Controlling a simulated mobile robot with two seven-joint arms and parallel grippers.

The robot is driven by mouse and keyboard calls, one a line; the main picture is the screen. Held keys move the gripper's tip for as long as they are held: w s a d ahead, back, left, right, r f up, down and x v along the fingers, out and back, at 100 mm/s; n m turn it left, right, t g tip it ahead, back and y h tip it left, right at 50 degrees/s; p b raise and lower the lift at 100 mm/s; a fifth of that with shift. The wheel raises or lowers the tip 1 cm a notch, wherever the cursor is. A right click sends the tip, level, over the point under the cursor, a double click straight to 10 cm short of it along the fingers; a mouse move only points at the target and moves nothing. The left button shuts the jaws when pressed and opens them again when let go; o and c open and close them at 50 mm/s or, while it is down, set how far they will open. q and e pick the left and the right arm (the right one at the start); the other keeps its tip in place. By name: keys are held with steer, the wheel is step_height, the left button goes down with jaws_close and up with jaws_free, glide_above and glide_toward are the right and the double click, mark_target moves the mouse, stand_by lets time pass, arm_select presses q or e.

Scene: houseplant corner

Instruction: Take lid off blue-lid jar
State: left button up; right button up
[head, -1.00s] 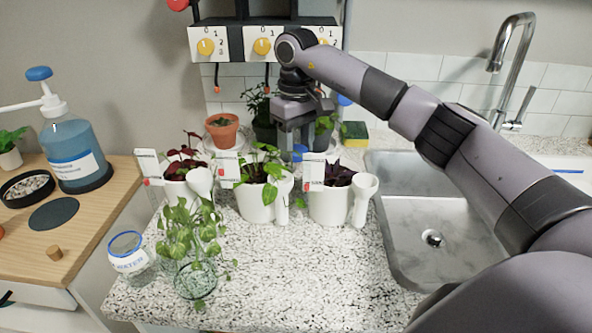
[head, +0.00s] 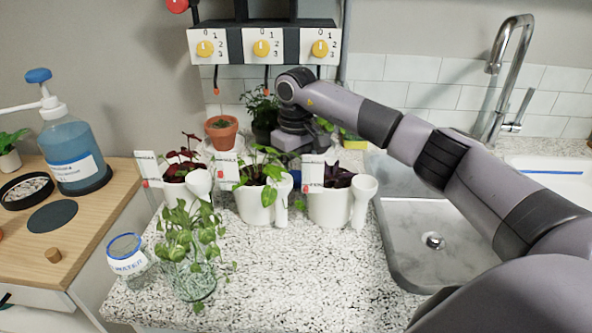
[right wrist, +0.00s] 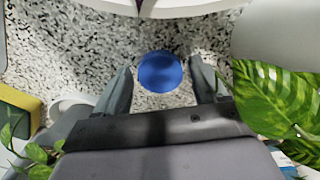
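In the right wrist view a round blue lid (right wrist: 160,73) lies between the two fingers of my right gripper (right wrist: 162,68). The fingers are open, with a gap on each side of the lid. The jar body under the lid is not visible from above. In the head view my right gripper is low behind the row of white pots, and its fingers and the jar are mostly hidden there. My left gripper is in neither view.
White pots (head: 256,207) with plants stand just in front of my right gripper. A glass water jar (head: 128,257) and a trailing plant in glass (head: 190,275) stand at the front left. A sink (head: 425,215) is at right. A yellow-green sponge (right wrist: 18,105) lies beside the gripper.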

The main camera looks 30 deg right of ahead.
mark_target(296, 176)
step_height(296, 176, up, 12)
steer(key=shift+r, duration=0.2)
stand_by(0.5)
